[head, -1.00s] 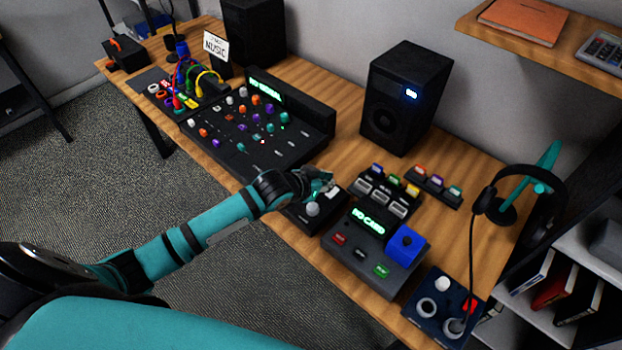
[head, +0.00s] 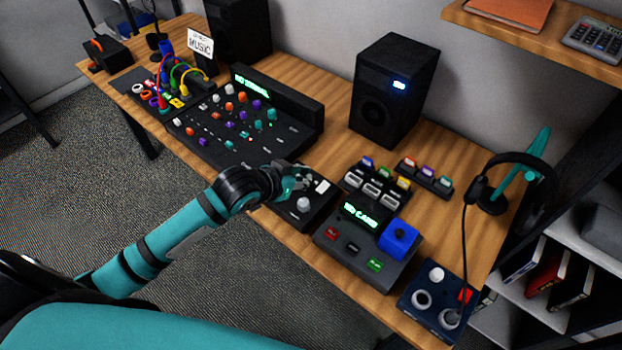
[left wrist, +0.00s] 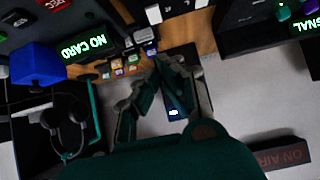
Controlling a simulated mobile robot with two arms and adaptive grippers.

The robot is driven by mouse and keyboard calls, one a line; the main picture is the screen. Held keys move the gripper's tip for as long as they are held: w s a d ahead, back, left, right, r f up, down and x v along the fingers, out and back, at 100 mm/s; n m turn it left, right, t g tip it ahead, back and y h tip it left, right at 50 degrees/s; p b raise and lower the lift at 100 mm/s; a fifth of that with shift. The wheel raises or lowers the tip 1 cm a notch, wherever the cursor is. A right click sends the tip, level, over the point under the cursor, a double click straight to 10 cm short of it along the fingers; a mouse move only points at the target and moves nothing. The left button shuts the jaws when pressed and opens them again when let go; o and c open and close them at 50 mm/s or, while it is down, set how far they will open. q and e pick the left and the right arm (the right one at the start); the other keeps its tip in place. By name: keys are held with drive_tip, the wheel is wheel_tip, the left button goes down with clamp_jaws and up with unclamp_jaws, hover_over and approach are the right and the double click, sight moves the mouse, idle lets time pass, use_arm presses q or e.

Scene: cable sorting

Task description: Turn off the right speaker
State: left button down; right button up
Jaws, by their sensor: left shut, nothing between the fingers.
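The right speaker (head: 378,112) is a black box upright near the back of the desk. A small blue-white light (head: 399,85) glows on its front, and it also shows in the left wrist view (left wrist: 173,112). My left gripper (head: 298,184) is shut and empty over the small black box with a grey knob, in front of and to the left of the speaker, apart from it. In the left wrist view its fingertips (left wrist: 167,62) meet and partly cover the speaker. My right gripper is not in view.
A mixer (head: 240,150) stands left of the gripper. The knob box (head: 303,205), a console reading NO CARD (head: 345,240) and card racks (head: 375,185) stand around and right of it. A headphone stand (head: 493,200) is at the right. Bare wood lies right of the speaker.

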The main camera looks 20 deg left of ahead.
use_arm(q)
drive_tip(key=shift+w+d, duration=0.2)
drive_tip(key=shift+w, duration=0.2)
drive_tip(key=shift+a, duration=0.1)
hover_over(325, 187)
drive_tip(key=f, duration=0.6)
drive_tip(key=shift+s+a, duration=0.1)
drive_tip(key=shift+s, duration=0.2)
wheel_tip(325, 187, down, 3)
drive_tip(key=shift+w+f, duration=0.15)
drive_tip(key=shift+f, duration=0.4)
drive_tip(key=shift+f, duration=0.1)
